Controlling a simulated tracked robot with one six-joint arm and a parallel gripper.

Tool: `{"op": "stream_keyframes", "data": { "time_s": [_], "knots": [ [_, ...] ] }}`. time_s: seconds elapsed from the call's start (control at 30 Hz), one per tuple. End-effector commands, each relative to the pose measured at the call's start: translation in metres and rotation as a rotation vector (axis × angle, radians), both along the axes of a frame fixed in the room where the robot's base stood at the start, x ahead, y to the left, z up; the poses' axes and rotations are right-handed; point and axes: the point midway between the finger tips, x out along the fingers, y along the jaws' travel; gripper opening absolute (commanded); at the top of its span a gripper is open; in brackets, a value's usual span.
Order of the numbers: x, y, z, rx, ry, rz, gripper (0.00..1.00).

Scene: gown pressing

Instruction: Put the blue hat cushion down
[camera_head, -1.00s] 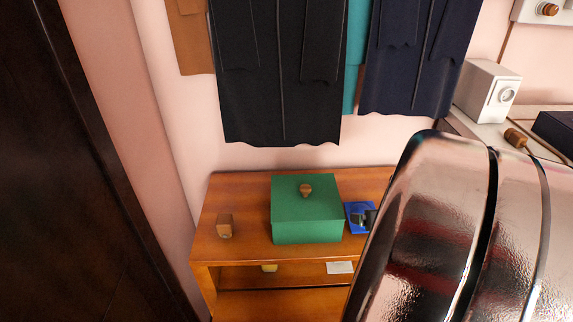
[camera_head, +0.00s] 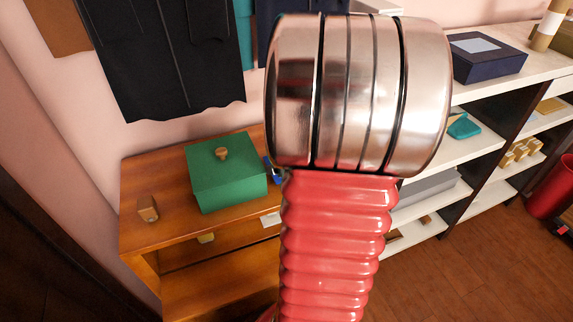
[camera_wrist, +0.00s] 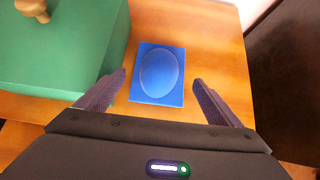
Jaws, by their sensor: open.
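The blue hat cushion (camera_wrist: 158,73) is a flat blue square with a raised oval on it. In the wrist view it lies on the wooden table (camera_wrist: 212,30), to the right of the green box. My gripper (camera_wrist: 160,92) is open, its two dark fingers apart on either side of the cushion's near part, with no contact visible.
The green box (camera_head: 225,172) with a wooden knob stands close beside the cushion. Dark gowns (camera_head: 170,60) hang above. White shelves (camera_head: 480,130) with boxes stand to the right.

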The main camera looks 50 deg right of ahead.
Motion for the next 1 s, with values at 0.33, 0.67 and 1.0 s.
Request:
{"op": "stream_keyframes", "data": {
  "time_s": [0.33,0.67,1.0],
  "knots": [
    [0.003,-0.001,-0.004,0.002,0.0,0.001,0.88],
    [0.02,-0.013,-0.026,0.002,0.001,0.001,0.88],
    [0.03,-0.019,-0.038,0.001,0.001,0.001,0.88]
  ]
}}
